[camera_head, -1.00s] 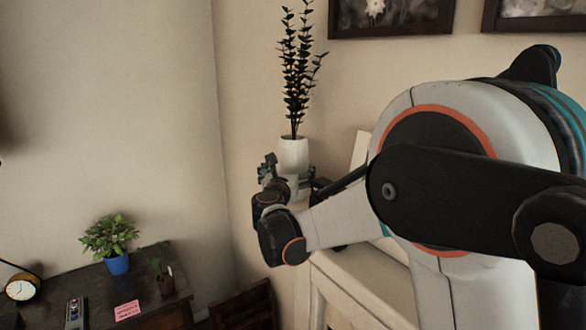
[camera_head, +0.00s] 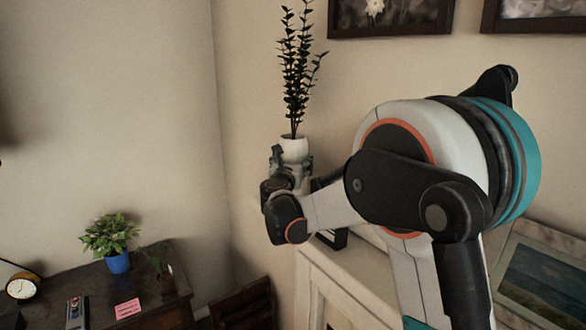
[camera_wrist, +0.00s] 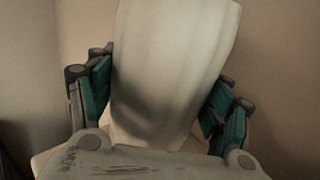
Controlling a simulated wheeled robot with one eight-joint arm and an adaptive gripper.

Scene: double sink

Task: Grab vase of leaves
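A white fluted vase (camera_head: 293,150) with tall dark leafy stems (camera_head: 298,75) stands upright at the far corner end of the white mantel-like ledge. My gripper (camera_head: 292,165) is at the vase, with a finger on each side of its body. In the wrist view the vase (camera_wrist: 170,70) fills the space between the teal finger pads of my gripper (camera_wrist: 162,100). The pads are at or very near its sides; whether they press on it cannot be told. The vase's lower part is mostly hidden by my gripper.
The white ledge (camera_head: 350,268) runs toward the front right, with a dark-framed item (camera_head: 333,238) on it. Framed pictures (camera_head: 390,15) hang on the wall above. A dark table (camera_head: 150,310) at lower left holds a blue-potted plant (camera_head: 117,262) and a clock (camera_head: 21,288).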

